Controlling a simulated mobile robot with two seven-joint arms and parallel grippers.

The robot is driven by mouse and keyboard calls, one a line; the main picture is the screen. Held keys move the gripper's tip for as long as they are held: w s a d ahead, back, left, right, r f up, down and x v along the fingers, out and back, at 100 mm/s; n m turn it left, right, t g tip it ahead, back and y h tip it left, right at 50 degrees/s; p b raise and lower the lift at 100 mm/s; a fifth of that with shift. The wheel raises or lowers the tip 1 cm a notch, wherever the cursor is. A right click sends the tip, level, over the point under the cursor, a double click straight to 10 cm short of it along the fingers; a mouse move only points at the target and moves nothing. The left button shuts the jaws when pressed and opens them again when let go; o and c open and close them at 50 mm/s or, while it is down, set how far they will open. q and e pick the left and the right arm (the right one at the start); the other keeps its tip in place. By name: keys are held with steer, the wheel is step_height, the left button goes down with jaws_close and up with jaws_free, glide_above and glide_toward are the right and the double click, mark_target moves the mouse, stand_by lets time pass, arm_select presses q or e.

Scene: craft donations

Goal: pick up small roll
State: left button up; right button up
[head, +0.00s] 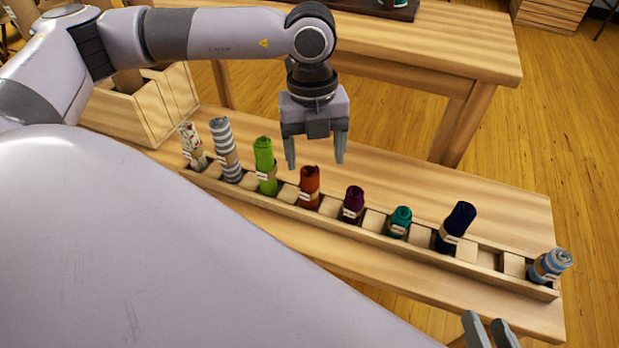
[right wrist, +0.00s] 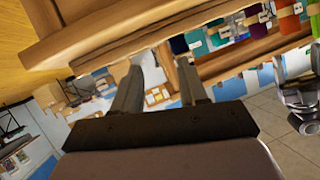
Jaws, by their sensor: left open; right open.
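A long wooden rack (head: 338,231) on the bench holds a row of upright fabric rolls with paper bands. The teal roll (head: 400,221) looks the shortest. Left of it stand a purple roll (head: 353,204), an orange roll (head: 310,187) and a green roll (head: 264,165). Right of it is a taller navy roll (head: 458,225). My left gripper (head: 316,158) is open, pointing down, empty, just above and behind the orange roll. My right gripper (head: 490,332) is at the bottom right edge, open and empty; its fingers also show in the right wrist view (right wrist: 160,66).
A striped blue roll (head: 551,264) leans at the rack's right end, with an empty slot left of it. A patterned roll (head: 192,145) and a grey striped roll (head: 225,150) stand at the left end. A wooden box (head: 150,105) is behind them. Another table (head: 440,45) stands behind.

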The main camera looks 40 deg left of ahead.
mark_target(310, 168)
arm_select(q)
steer(key=shift+w+a+y, duration=0.25)
steer(key=shift+a+y, duration=0.05)
steer(key=shift+a, duration=0.45)
steer(key=shift+a+f+n+b, duration=0.2)
steer(key=shift+f+n+b, duration=0.05)
steer(key=shift+n+b, duration=0.05)
steer(key=f+b, duration=0.1)
steer(key=f, duration=0.1)
steer(key=f+b, duration=0.1)
steer(key=f, duration=0.2)
steer(key=shift+w+d+f, duration=0.1)
steer(key=shift+w+f, duration=0.1)
steer(key=shift+f, duration=0.55)
arm_select(e)
steer(key=shift+w+a+f+y, duration=0.1)
steer(key=shift+a+f+y, duration=0.1)
steer(key=shift+a+y, duration=0.25)
steer(key=shift+w+a+f+y, duration=0.15)
steer(key=shift+a+y, duration=0.1)
steer(key=shift+a, duration=0.3)
arm_select(q)
jaws_close()
steer(key=shift+r, duration=0.1)
